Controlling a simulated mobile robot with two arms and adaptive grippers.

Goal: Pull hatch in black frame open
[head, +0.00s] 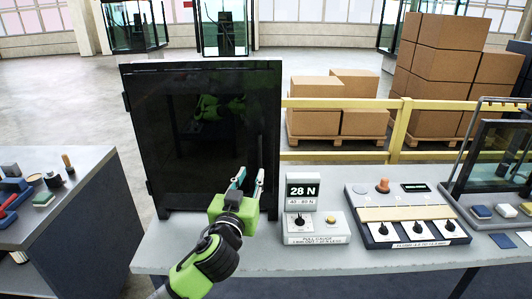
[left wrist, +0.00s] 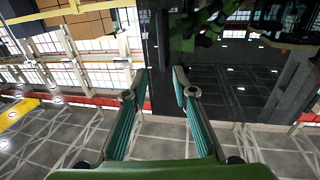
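The hatch (head: 200,125) is a dark glossy panel in a black frame (head: 272,85), standing upright on the grey bench, and looks shut. Hinges show on its left edge. A dark vertical bar handle (head: 262,155) is near its right edge. My left gripper (head: 251,174) is in front of the lower right part of the hatch, fingers apart. In the left wrist view the open fingertips (left wrist: 161,78) point at the dark handle bar (left wrist: 163,40); whether they touch it I cannot tell. My right gripper is out of view.
A pull gauge (head: 315,228) reading 28 N and a switch panel (head: 408,215) stand right of the hatch. A glass-sided case (head: 500,165) is at the far right. A side table (head: 90,195) with small tools is left. Boxes stand behind a yellow rail (head: 345,103).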

